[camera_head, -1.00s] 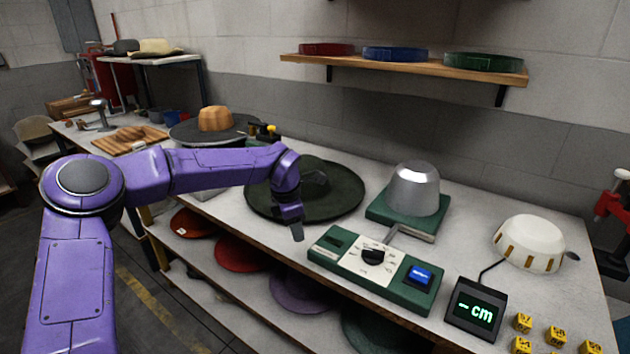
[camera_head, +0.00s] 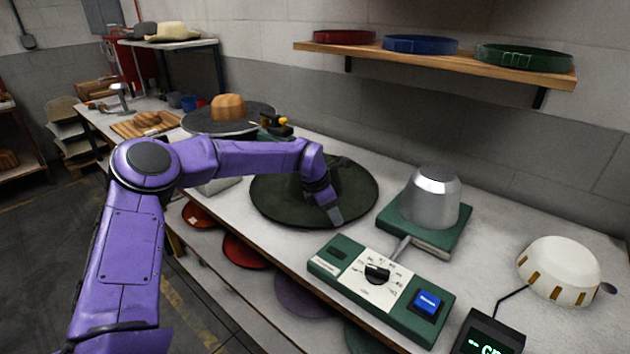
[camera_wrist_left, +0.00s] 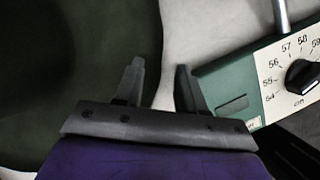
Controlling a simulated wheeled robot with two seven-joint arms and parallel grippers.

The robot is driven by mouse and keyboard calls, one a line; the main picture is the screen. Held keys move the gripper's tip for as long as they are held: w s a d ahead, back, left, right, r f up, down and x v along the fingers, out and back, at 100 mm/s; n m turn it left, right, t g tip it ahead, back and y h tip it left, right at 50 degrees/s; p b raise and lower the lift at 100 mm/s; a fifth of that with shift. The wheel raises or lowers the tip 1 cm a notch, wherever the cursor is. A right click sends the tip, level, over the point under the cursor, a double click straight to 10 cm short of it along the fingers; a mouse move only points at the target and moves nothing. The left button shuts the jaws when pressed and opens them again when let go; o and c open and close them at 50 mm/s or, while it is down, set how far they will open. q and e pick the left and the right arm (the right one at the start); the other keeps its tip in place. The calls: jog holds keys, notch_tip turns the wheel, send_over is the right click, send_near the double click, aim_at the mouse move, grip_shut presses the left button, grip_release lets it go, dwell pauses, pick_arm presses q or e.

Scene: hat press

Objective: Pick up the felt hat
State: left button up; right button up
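The felt hat (camera_head: 354,190), dark green with a wide round brim, lies on the white bench in the head view. My left arm reaches across it and partly hides its crown. My left gripper (camera_head: 334,214) is at the brim's front right part. In the left wrist view, the felt hat (camera_wrist_left: 70,60) fills the left side. There my left gripper (camera_wrist_left: 159,75) has its two fingers apart, with the brim's edge showing between them. The left finger is over the dark felt and the right one over the bench and box side. I cannot tell whether they touch the brim. My right gripper is not in view.
A green control box (camera_head: 330,270) with a dial and blue button is just right of the gripper. Behind it, a metal dome (camera_head: 432,200) stands on a green base. A wall shelf (camera_head: 430,62) holds coloured bands.

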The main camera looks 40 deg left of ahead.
pick_arm(q)
jog(key=shift+x, duration=0.8)
jog(key=shift+s+a, duration=0.1)
jog(key=shift+s, duration=0.05)
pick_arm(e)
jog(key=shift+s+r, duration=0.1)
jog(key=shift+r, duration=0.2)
pick_arm(q)
jog(key=shift+f, duration=0.1)
grip_shut()
